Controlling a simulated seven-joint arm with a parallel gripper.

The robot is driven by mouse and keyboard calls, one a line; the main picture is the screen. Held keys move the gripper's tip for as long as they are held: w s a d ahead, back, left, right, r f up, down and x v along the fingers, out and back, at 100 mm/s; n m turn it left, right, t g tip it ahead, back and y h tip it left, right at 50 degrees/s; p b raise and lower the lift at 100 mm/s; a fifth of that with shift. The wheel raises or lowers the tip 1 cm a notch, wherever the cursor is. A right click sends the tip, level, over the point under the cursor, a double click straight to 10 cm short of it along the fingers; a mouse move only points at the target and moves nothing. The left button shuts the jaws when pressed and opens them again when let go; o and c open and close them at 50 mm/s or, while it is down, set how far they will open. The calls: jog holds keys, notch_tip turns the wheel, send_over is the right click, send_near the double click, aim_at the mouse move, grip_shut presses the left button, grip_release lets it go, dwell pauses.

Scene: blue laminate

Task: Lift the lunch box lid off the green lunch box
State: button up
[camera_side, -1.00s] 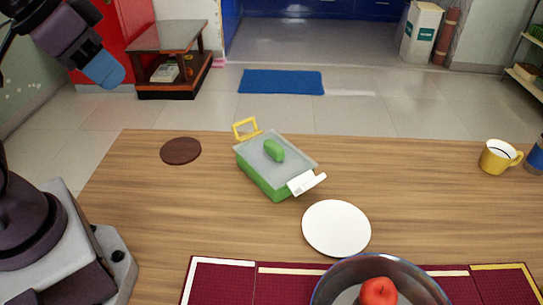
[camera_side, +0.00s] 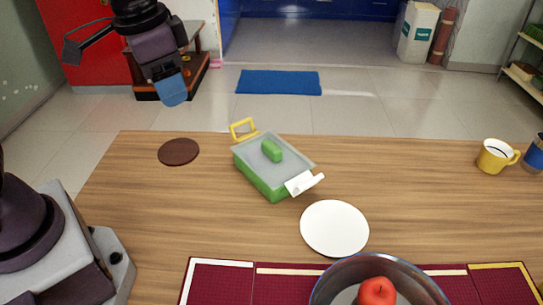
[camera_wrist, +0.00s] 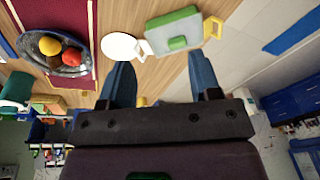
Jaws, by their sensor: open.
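The green lunch box (camera_side: 258,180) stands on the wooden table, left of the middle in the side view. Its translucent grey lid (camera_side: 291,157) lies on top, with a green handle (camera_side: 272,150) in the middle. A yellow latch (camera_side: 243,128) stands up at the far end and a white latch (camera_side: 304,183) sticks out at the near end. The box also shows in the wrist view (camera_wrist: 157,44), beyond my fingertips. My gripper (camera_side: 173,90) is high up, to the left of and apart from the box. In the wrist view its two blue fingers (camera_wrist: 161,68) are spread with nothing between them.
A brown round coaster (camera_side: 178,152) lies left of the box and a white plate (camera_side: 334,228) to its near right. A bowl (camera_side: 400,283) with a red apple (camera_side: 377,290) sits on a maroon mat (camera_side: 217,280). A yellow mug (camera_side: 495,156) stands far right.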

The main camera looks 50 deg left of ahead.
jog(key=w+d+f+m+g+y, duration=0.1)
jog(key=w+d+f+m+g, duration=0.1)
jog(key=w+f+m, duration=0.5)
jog(key=m+y, duration=0.2)
jog(key=m, duration=0.7)
send_near(272, 145)
jog(key=x, duration=1)
jog(key=shift+f, duration=0.15)
jog(key=c, duration=1)
